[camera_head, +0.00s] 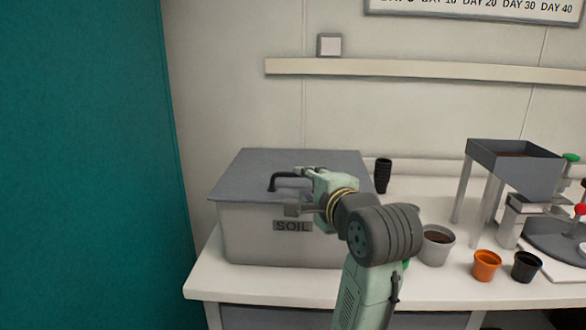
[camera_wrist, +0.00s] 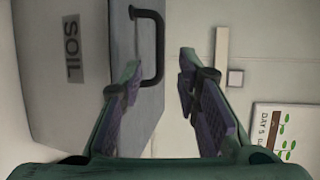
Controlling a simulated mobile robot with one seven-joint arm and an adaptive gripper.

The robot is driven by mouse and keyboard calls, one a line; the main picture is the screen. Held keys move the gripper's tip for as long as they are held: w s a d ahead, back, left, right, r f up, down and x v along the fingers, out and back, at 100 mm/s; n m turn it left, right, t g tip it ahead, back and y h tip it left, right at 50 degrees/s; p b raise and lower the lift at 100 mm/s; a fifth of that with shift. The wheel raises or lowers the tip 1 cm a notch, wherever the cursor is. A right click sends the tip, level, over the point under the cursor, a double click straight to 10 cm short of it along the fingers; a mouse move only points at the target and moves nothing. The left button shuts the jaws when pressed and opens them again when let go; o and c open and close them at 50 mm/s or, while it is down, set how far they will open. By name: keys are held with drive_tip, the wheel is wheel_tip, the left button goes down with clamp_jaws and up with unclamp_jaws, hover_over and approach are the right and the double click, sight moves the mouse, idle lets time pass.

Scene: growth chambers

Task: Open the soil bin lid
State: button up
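The grey soil bin (camera_head: 255,238) stands on the left part of the bench, with a SOIL label on its front. Its darker grey lid (camera_head: 250,170) lies flat and closed on top. A black handle (camera_head: 276,181) rises from the lid near its front; it also shows in the wrist view (camera_wrist: 160,48). My gripper (camera_head: 297,190) is in front of and above the lid's right side, pointing left. In the wrist view my gripper (camera_wrist: 160,98) is open, with a clear gap between the fingers. The handle lies beyond the fingertips, nearer the left finger, and nothing is held.
A stack of black pots (camera_head: 383,175) stands right behind the bin. A grey pot with soil (camera_head: 437,245), an orange pot (camera_head: 486,265) and a black pot (camera_head: 526,266) stand to the right. A hopper on legs (camera_head: 510,165) is farther right. A teal panel (camera_head: 85,165) borders the left.

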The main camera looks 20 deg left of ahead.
sight(294, 175)
drive_tip(key=p+x, duration=0.2)
drive_tip(key=x, duration=0.7)
drive_tip(key=shift+c, duration=0.4)
clamp_jaws()
idle(0.3)
